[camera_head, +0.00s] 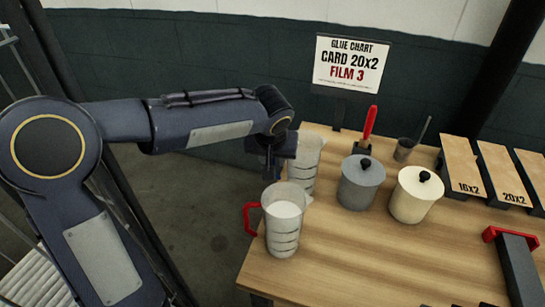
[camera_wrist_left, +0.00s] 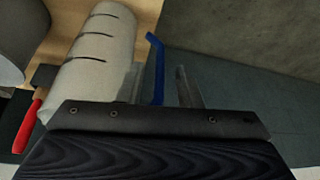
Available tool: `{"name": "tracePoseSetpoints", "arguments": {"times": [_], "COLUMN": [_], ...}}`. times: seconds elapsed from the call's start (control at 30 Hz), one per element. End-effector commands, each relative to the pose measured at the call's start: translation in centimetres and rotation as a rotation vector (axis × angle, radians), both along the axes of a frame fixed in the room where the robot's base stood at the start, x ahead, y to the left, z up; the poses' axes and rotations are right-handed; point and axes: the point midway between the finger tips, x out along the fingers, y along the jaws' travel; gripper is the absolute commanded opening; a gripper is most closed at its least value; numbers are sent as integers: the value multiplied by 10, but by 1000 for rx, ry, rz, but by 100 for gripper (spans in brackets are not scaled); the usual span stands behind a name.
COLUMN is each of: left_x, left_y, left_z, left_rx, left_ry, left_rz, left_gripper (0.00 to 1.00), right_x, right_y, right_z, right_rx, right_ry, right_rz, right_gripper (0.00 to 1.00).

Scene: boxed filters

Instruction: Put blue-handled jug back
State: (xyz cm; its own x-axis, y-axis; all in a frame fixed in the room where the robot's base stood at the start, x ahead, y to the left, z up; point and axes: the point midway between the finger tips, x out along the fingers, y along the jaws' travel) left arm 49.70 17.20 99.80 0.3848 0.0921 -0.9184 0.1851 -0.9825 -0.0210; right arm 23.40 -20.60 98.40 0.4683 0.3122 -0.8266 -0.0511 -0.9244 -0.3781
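The blue-handled jug (camera_head: 307,160) stands upright at the table's back left edge, a clear measuring jug with dark marks. My left gripper (camera_head: 277,165) is at its left side, and hides its handle in the head view. In the left wrist view the jug body (camera_wrist_left: 98,45) lies to the left, and its blue handle (camera_wrist_left: 157,70) shows between the two fingers of the left gripper (camera_wrist_left: 161,78). The fingers are apart, with gaps visible beside the handle. My right gripper is not in view.
A red-handled jug (camera_head: 283,225) with white contents stands just in front. A grey lidded pot (camera_head: 359,184) and a cream lidded pot (camera_head: 414,196) stand to the right. A glue chart (camera_head: 350,65) hangs behind. The front middle of the table (camera_head: 370,260) is clear.

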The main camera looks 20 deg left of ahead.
Motion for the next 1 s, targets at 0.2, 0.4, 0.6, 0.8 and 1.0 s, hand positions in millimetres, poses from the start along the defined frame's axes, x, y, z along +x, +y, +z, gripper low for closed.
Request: {"name": "tracePoseSetpoints", "arguments": {"times": [0.2,0.4,0.6,0.8,1.0], "left_x": [0,-5,-21,-37,-45], "left_y": [0,-2,-6,-9,-11], "left_z": [1,17,57,92,111], "left_rx": [0,0,-1,-2,-1], "left_ry": [0,-5,-7,-5,-2], "left_rz": [0,0,0,0,0], "left_gripper": [32,32,32,32,32], "right_x": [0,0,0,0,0], "right_y": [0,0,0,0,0], "right_z": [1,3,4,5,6], "right_rx": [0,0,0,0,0], "right_ry": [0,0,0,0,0], "right_rz": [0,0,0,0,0], "right_gripper": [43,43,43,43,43]}}
